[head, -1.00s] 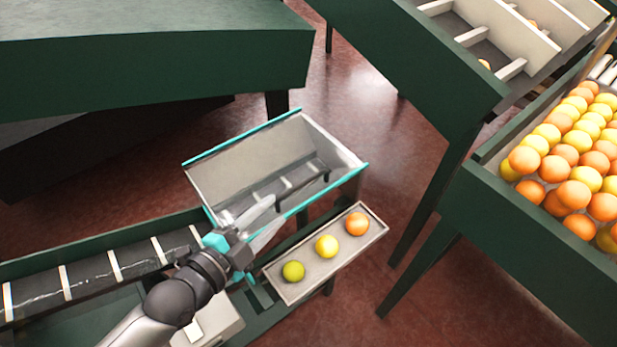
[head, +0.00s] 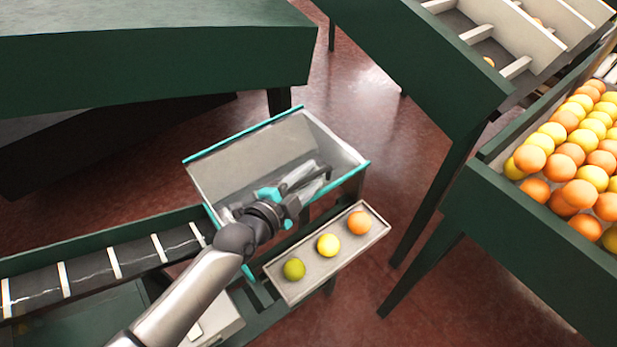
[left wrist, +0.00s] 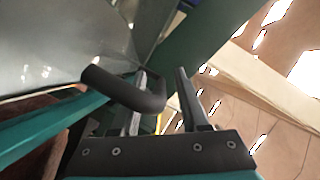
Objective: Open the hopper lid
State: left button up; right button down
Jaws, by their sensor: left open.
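The hopper (head: 225,180) is a grey box with teal edges in the middle of the head view. Its grey, shiny surface fills the upper left of the left wrist view (left wrist: 60,40). A clear lid seems to cover it, but I cannot tell this surely. A dark bar handle (left wrist: 122,88) shows in the left wrist view, its bent end between the fingers of my left gripper (left wrist: 160,76). In the head view my left gripper (head: 310,176) is open over the hopper's right front part, and hides the handle. Contact cannot be told. My right gripper is not in view.
A small tray (head: 330,268) with three fruits sits just right of the hopper. A slatted conveyor (head: 90,280) runs in from the left. A green bin (head: 500,210) of oranges stands at right, and a large green table (head: 150,65) at the back left.

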pick_arm(q)
grip_shut()
dwell(0.3)
dwell(1.1)
